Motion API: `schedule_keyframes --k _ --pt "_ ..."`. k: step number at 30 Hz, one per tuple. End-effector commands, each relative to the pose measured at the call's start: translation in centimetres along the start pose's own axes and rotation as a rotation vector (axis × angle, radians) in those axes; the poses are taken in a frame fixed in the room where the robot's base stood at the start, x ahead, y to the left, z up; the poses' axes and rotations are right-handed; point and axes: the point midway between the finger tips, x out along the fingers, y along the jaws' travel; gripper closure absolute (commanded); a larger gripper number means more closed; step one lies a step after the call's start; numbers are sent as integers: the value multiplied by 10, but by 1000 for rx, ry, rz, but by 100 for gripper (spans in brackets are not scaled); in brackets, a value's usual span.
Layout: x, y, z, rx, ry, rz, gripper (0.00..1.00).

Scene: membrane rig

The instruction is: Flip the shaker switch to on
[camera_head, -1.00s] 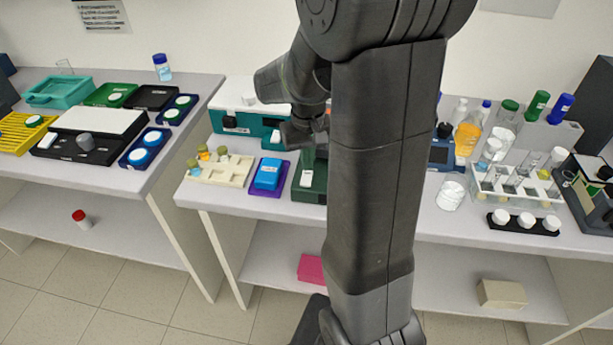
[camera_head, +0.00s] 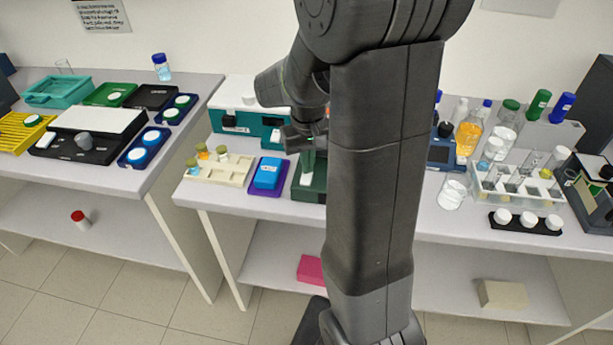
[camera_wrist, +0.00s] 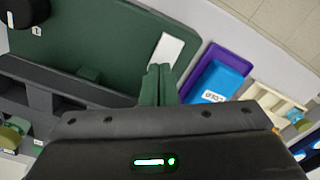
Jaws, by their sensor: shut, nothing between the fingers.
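A dark green device (camera_head: 312,190) stands at the front of the middle bench, partly behind my arm in the head view. It fills the upper left of the wrist view (camera_wrist: 90,45). A white rectangular piece (camera_wrist: 168,48) lies on its face near one edge; I cannot tell whether it is the shaker's switch or which way it is set. My gripper (camera_head: 308,172) is shut and empty over the device. In the wrist view its greenish fingertips (camera_wrist: 159,68) are together beside the white piece's lower end; contact is unclear.
A blue box on a purple tray (camera_head: 255,187) and a cream rack (camera_head: 235,175) stand close left. A teal-and-white instrument (camera_head: 262,122) stands behind. A black unit with a white top (camera_head: 95,120) is on the left bench. Glassware (camera_head: 515,180) crowds the right.

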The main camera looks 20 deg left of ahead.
Motion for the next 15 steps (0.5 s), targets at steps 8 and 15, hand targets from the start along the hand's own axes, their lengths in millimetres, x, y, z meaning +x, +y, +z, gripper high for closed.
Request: schedule_keyframes --k 8,15 --pt "5 0 0 0 -1 0 100" --pt "4 0 0 0 -1 0 100"
